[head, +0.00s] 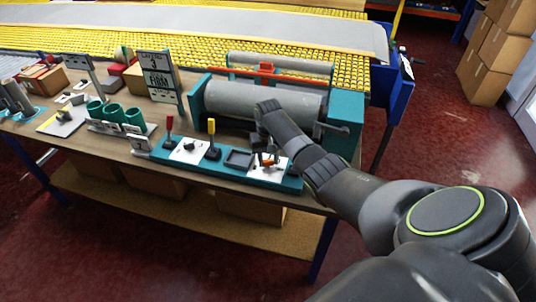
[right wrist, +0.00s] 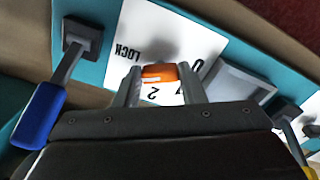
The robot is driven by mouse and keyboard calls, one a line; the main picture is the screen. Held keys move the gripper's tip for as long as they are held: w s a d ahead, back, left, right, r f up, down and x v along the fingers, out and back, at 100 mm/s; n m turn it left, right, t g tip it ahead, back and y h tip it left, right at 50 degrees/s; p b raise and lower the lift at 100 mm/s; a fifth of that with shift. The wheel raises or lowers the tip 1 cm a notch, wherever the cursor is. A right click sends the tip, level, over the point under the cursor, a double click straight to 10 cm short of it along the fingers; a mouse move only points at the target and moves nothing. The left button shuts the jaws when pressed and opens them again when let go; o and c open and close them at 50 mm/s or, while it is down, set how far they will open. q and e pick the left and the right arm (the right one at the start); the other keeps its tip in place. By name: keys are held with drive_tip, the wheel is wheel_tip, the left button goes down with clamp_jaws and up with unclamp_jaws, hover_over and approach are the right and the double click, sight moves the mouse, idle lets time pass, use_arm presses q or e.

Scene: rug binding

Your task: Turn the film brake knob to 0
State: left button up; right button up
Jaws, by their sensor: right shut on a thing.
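The film brake knob is orange and sits on a white dial plate on the teal control strip. In the right wrist view the knob (right wrist: 158,71) is between the two fingers of my right gripper (right wrist: 160,86), which is shut on it. The dial plate (right wrist: 190,42) shows LOCK, 0, and 2 upside down; part of the scale is hidden by a finger. A small pale mark shows on the knob near the 2; I cannot tell its exact setting. In the head view my right gripper (head: 267,161) reaches down onto the strip's right end. My left gripper is out of view.
A blue-handled lever (right wrist: 38,116) stands beside the dial. A red lever (head: 169,124) and a yellow lever (head: 211,127) stand farther left on the strip. A grey roller (head: 235,98) lies behind. A sign (head: 159,83) reads FIRM. Green cups (head: 112,113) stand left.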

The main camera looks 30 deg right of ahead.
drive_tip(key=n+p, duration=0.1)
drive_tip(key=n, duration=0.2)
drive_tip(key=shift+r+n, duration=0.15)
drive_tip(key=shift+n, duration=0.25)
drive_tip(key=n+p, duration=0.1)
drive_tip(key=n, duration=0.3)
drive_tip(key=shift+n, duration=0.3)
drive_tip(key=n+p, duration=0.1)
drive_tip(key=n, duration=0.3)
drive_tip(key=shift+w+d, duration=0.1)
drive_tip(key=n, duration=0.9)
drive_tip(key=shift+w+n, duration=0.1)
drive_tip(key=shift+n, duration=0.2)
drive_tip(key=n, duration=0.4)
drive_tip(key=shift+b, duration=0.35)
drive_tip(key=n, duration=0.4)
drive_tip(key=shift+n, duration=0.4)
drive_tip(key=shift+n+b, duration=0.4)
drive_tip(key=shift+n, duration=1.4)
